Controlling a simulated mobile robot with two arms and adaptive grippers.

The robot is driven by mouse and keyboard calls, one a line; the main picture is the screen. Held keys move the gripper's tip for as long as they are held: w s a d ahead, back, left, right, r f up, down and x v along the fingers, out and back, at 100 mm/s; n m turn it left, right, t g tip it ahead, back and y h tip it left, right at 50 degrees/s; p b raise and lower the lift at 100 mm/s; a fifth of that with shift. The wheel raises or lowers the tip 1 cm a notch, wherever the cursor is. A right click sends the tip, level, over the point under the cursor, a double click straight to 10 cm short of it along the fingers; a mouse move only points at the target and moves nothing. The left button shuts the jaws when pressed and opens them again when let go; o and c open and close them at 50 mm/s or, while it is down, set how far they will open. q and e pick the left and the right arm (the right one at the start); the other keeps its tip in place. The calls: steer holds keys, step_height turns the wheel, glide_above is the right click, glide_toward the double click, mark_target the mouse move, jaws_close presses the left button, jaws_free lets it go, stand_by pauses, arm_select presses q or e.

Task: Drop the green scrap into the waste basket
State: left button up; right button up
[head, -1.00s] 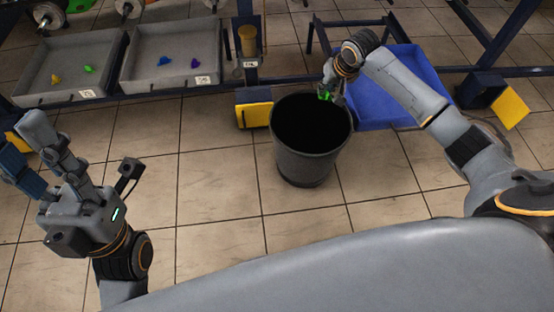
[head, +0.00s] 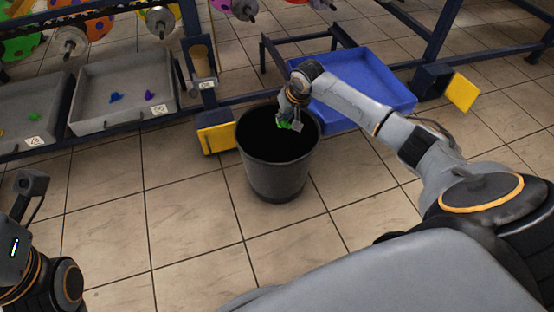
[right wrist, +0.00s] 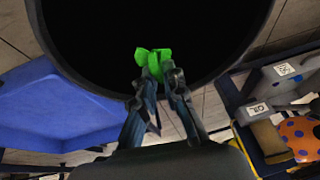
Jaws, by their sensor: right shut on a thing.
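The waste basket (head: 275,175) is dark, round and open-topped, and stands upright on the tiled floor. My right gripper (head: 289,122) is over its opening near the back rim, shut on the green scrap (head: 284,125). In the right wrist view the bright green scrap (right wrist: 152,59) sticks out from between the fingertips (right wrist: 160,76), against the basket's black inside. Only part of my left gripper's body (head: 12,258) shows at the left edge; its fingers are outside the picture.
A blue tray (head: 385,92) stands behind the basket to the right. Grey trays with small coloured scraps, such as this one (head: 90,120), are at the left. A yellow block (head: 217,138) is just left of the basket. The floor in front is clear.

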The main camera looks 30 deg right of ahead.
steer(key=shift+f, duration=0.15)
steer(key=o, duration=0.8)
steer(key=shift+c, duration=0.2)
steer(key=v, duration=1.2)
